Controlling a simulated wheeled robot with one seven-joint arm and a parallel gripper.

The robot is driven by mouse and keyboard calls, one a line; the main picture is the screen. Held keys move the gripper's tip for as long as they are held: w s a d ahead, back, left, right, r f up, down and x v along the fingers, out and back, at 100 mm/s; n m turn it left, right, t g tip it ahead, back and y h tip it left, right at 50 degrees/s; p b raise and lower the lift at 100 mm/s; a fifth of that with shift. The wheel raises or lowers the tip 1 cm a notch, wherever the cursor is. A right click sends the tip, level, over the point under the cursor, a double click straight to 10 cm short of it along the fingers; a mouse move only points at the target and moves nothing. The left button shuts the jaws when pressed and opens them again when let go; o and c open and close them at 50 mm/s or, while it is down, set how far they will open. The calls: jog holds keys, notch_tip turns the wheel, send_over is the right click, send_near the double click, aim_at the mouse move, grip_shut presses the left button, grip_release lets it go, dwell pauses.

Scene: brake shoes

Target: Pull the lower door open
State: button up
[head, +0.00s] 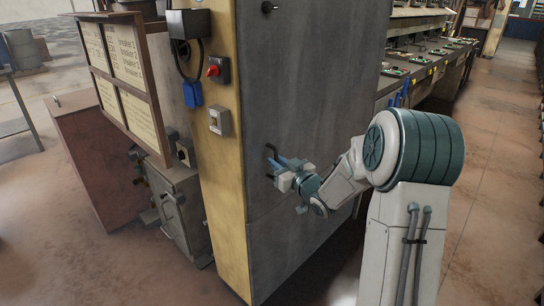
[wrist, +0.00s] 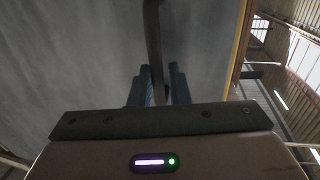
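The grey metal cabinet front (head: 310,75) stands in the middle of the head view. A seam crosses it low down, and the panel below the seam (head: 290,235) looks closed. A dark bar handle (head: 271,158) sits on the panel above this seam, near its left edge; it also shows in the wrist view (wrist: 153,45). My gripper (head: 287,163) is at this handle. In the wrist view its blue fingers (wrist: 158,88) stand close together on both sides of the bar and look shut on it. The exact contact is partly hidden.
Another dark handle (head: 268,7) is higher on the cabinet. A yellow post (head: 217,160) with a red-button box (head: 217,69) borders it on the left. A workbench line (head: 425,65) runs behind to the right. The floor at right (head: 495,190) is clear.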

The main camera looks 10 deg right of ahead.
jog(key=shift+w+a, duration=0.3)
jog(key=shift+w, duration=0.3)
jog(key=shift+d, duration=0.2)
grip_shut()
